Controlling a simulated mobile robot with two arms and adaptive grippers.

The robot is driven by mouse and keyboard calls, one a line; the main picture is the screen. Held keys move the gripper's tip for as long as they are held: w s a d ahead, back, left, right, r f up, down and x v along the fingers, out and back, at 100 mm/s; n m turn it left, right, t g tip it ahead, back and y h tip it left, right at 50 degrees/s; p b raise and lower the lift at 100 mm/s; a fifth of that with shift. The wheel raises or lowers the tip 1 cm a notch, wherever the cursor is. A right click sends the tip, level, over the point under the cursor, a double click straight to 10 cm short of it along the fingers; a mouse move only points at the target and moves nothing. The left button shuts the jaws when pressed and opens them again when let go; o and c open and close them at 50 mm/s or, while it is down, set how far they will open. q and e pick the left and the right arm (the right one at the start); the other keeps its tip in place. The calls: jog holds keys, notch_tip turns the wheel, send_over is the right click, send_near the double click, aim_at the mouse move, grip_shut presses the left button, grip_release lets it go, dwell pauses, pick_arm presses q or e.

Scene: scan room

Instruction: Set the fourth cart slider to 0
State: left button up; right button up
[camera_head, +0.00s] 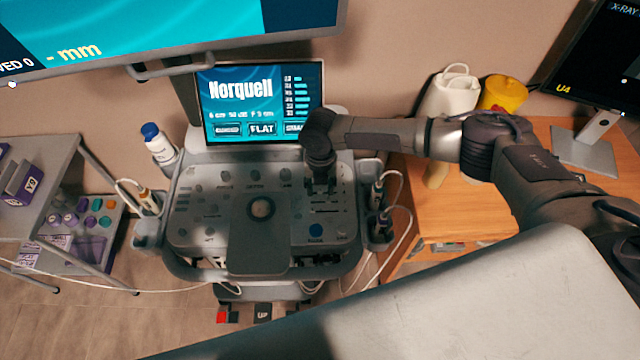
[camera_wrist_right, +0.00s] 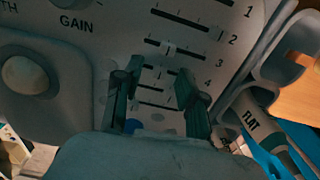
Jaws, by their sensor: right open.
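The cart's control panel (camera_head: 215,215) shows a group of horizontal sliders at its right side. In the right wrist view the slots are numbered 1 to 4 from the top. The fourth slider (camera_wrist_right: 160,71) has a small pale knob between my right gripper's fingers, and the fingers hide parts of its slot. My right gripper (camera_wrist_right: 155,84) is open, pointing at the panel, with one finger on each side of that knob; contact cannot be told. It also shows in the head view over the panel (camera_head: 321,184). My left gripper is not in view.
The third slider's knob (camera_wrist_right: 168,48) is close above the fingers, and the second slider's knob (camera_wrist_right: 217,33) is at its slot's right end. A holder with probes (camera_head: 377,205) flanks the panel. The cart's screen (camera_head: 262,100) stands behind. A wooden desk (camera_head: 465,190) is to the right.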

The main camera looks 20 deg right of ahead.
grip_shut()
jog(key=shift+a, duration=0.1)
dwell(0.3)
jog(key=shift+w+a+f+b, duration=0.15)
jog(key=shift+a+b, duration=0.1)
jog(key=shift+a, duration=0.2)
jog(key=shift+w+a+r+b, duration=0.15)
jog(key=shift+a+b, duration=0.1)
jog(key=shift+a, duration=0.4)
grip_release()
jog(key=shift+w, duration=0.1)
notch_tip(320, 180, up, 12)
